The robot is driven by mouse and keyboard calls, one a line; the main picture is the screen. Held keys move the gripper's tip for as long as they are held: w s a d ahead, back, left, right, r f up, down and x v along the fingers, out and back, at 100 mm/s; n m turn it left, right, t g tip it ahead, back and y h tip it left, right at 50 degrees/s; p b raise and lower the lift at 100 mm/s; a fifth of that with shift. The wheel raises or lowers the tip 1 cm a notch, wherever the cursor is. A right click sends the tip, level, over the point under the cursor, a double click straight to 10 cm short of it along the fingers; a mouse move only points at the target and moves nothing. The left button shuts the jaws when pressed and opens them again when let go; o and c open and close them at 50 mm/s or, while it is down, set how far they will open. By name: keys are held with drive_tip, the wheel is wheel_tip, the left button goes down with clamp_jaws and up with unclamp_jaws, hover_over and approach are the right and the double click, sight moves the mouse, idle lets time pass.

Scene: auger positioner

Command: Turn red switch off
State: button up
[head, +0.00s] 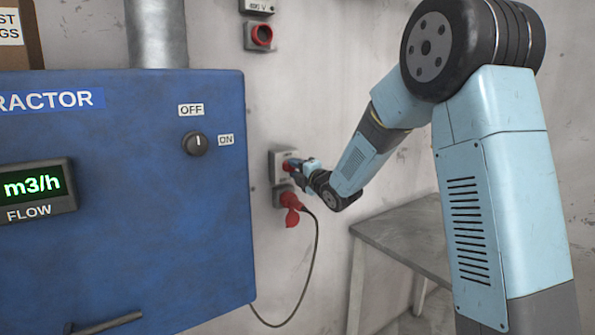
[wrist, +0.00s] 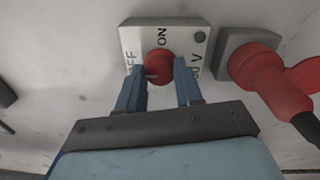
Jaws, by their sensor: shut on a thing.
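The red switch (wrist: 158,66) is a round red knob on a grey-white wall plate marked ON and OFF, with the OFF label partly hidden by a finger. In the head view the switch (head: 287,167) is on the wall right of the blue cabinet, mostly covered by my gripper (head: 300,165). In the wrist view the two blue fingers of my gripper (wrist: 160,88) are on either side of the knob, shut on it. Which label the knob points to cannot be told.
A red plug (wrist: 265,80) with a dark cable is in the socket beside the switch plate; it hangs just below in the head view (head: 292,203). The blue cabinet (head: 120,240) with a black ON/OFF knob (head: 195,143) stands left. A grey table (head: 405,235) is at right.

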drive_tip(key=shift+f, duration=0.25)
drive_tip(key=o, duration=1)
drive_tip(key=shift+r, duration=0.1)
drive_tip(key=shift+o, duration=0.2)
drive_tip(key=v, duration=1.3)
drive_tip(key=shift+s+d, duration=0.25)
drive_tip(key=shift+s, duration=0.05)
